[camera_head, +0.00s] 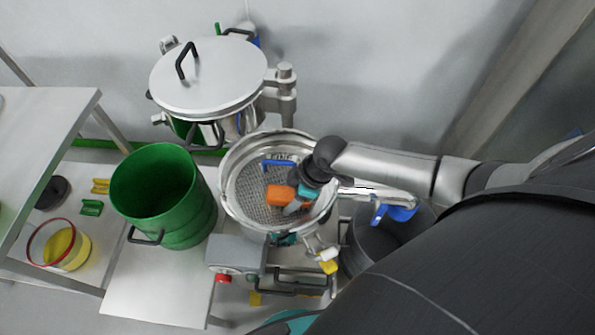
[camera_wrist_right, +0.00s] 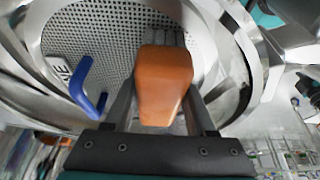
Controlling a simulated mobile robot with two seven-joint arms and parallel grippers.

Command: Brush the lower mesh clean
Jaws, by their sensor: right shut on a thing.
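The lower mesh (camera_head: 252,191) is a round perforated plate inside a steel ring housing at the centre of the head view. It also fills the upper part of the right wrist view (camera_wrist_right: 90,35). A blue handle (camera_head: 279,163) stands at the mesh's far side; in the wrist view the blue handle (camera_wrist_right: 88,88) is left of the gripper. My right gripper (camera_head: 296,198) is shut on an orange block-shaped brush grip (camera_wrist_right: 163,85), over the mesh. Grey bristles or a grey end show beyond the grip. Whether they touch the mesh I cannot tell. My left gripper is not seen.
A lidded steel vessel (camera_head: 208,80) stands behind the mesh housing. An open green drum (camera_head: 165,200) stands to its left. A grey control box with a red button (camera_head: 222,278) sits in front. A table (camera_head: 40,130) is at far left, and a yellow tub (camera_head: 62,248) is below it.

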